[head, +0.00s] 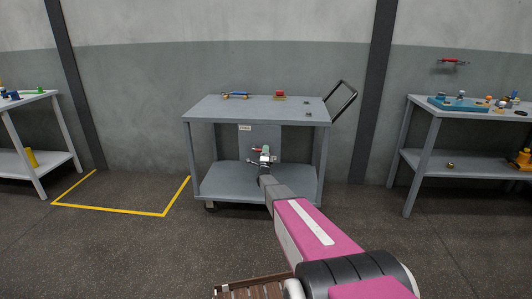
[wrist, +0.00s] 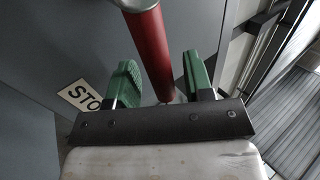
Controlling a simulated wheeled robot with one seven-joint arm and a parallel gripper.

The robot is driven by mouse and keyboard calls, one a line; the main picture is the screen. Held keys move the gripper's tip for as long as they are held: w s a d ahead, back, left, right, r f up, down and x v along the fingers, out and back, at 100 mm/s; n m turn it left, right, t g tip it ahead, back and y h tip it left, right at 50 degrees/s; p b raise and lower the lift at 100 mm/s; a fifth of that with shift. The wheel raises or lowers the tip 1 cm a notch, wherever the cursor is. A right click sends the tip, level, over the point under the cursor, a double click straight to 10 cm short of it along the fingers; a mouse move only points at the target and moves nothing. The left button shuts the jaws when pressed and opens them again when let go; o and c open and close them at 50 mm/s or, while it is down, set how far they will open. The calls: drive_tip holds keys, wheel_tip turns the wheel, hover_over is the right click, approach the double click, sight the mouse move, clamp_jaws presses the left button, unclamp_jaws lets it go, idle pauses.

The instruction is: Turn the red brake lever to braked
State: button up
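The red brake lever (head: 257,149) is on the grey panel of the cart (head: 255,112), just above its lower shelf. In the wrist view the lever (wrist: 155,50) is a red bar with a grey metal end cap at the top. My gripper (head: 265,155) is at the lever. Its two green fingers (wrist: 160,65) stand apart, one on each side of the bar, with a gap visible on both sides.
Small tools and a red-topped object (head: 280,95) lie on the cart top. The cart's black handle (head: 342,98) rises at right. Tables stand at left (head: 30,98) and right (head: 470,115). A yellow floor outline (head: 110,208) marks bare floor left of the cart.

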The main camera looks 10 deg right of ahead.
drive_tip(key=shift+s+a, duration=0.1)
drive_tip(key=v, duration=1)
drive_tip(key=shift+s+f, duration=0.2)
drive_tip(key=shift+f, duration=0.05)
drive_tip(key=s+a+f+n+g+y, duration=0.1)
drive_tip(key=s+a+n+g+y, duration=0.3)
drive_tip(key=s+n+g, duration=0.4)
drive_tip(key=s+a+n+g+y, duration=0.35)
drive_tip(key=s+n, duration=0.25)
drive_tip(key=s, duration=0.3)
drive_tip(key=s+r+n+g, duration=0.1)
drive_tip(key=s+n+g, duration=0.3)
drive_tip(key=s, duration=1)
drive_tip(key=s+r+n+g, duration=0.1)
drive_tip(key=s+n+g, duration=0.3)
drive_tip(key=s+g, duration=0.4)
drive_tip(key=s, duration=0.6)
drive_tip(key=shift+s+a+r, duration=0.25)
drive_tip(key=shift+s+r, duration=0.05)
drive_tip(key=shift+s, duration=0.1)
